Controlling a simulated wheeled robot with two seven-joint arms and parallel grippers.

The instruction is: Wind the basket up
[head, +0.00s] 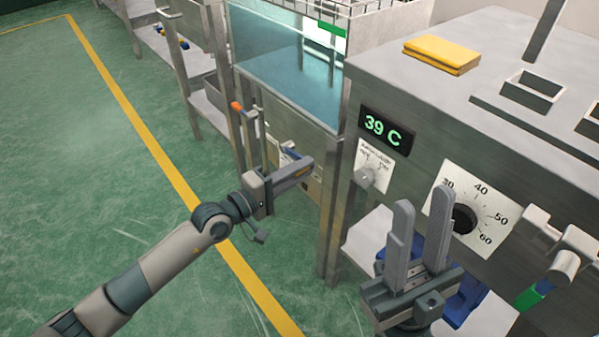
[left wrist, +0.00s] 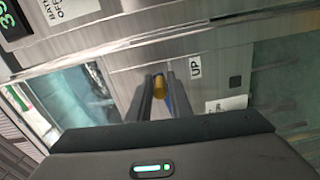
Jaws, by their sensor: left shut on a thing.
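My left gripper (head: 308,167) reaches to the front of the water bath's metal stand. In the left wrist view its two fingers are closed around a yellow, brass-coloured knob (left wrist: 159,87), beside a white "UP" label (left wrist: 195,67) on the panel. The knob's mount is hidden behind the fingers. The wire basket (head: 370,8) shows only in part, at the top edge of the head view above the glass water tank (head: 285,75). My right gripper (head: 424,198) is open and empty, fingers upward, in front of the temperature dial (head: 466,212).
An orange-tipped lever (head: 237,107) stands left of my left gripper. Green floor at left is clear.

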